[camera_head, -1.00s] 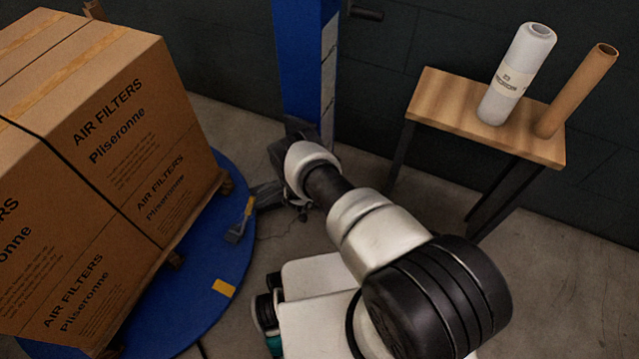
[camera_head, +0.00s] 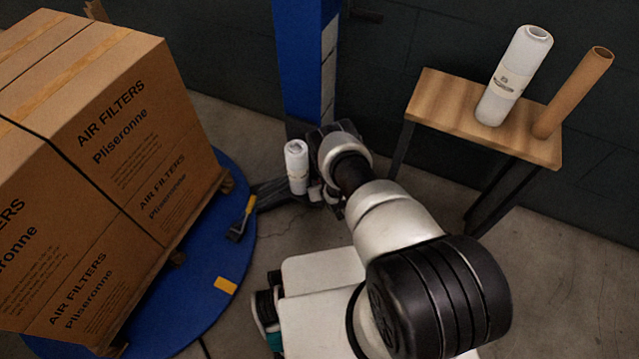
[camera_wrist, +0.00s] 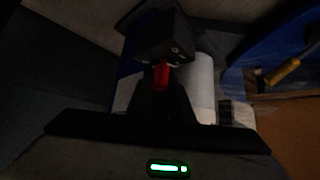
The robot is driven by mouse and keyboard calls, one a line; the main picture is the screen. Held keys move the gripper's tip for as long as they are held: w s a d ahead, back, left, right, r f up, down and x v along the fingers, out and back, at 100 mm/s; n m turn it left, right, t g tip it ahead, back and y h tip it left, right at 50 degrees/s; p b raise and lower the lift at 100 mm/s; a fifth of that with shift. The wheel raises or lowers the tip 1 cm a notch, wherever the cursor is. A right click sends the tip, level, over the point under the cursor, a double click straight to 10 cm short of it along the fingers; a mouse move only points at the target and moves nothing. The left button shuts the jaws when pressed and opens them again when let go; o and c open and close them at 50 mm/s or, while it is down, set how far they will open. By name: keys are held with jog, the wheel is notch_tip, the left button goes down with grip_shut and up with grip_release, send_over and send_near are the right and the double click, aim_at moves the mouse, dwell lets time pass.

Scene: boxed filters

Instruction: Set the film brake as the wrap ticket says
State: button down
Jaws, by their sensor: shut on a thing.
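A small red part (camera_wrist: 162,74), which looks like the film brake's lever or knob, sticks out below a dark block (camera_wrist: 165,38) in the wrist view. My gripper (camera_wrist: 161,88) is shut on it; the dark fingers blend into the shadow. A white film roll (camera_wrist: 201,82) stands just behind and to the right. In the head view this roll (camera_head: 297,166) stands beside the blue mast (camera_head: 303,75), left of my wrist. My wrist hides the red part there. Any brake scale is too dark to read. I cannot make out a wrap ticket.
A wooden table (camera_head: 450,100) at the right holds a spare white roll (camera_head: 512,80) and a brown tube (camera_head: 575,90).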

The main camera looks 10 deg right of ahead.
jog(key=shift+n, duration=0.3)
jog(key=c, duration=1.6)
grip_release()
jog(key=shift+o, duration=0.2)
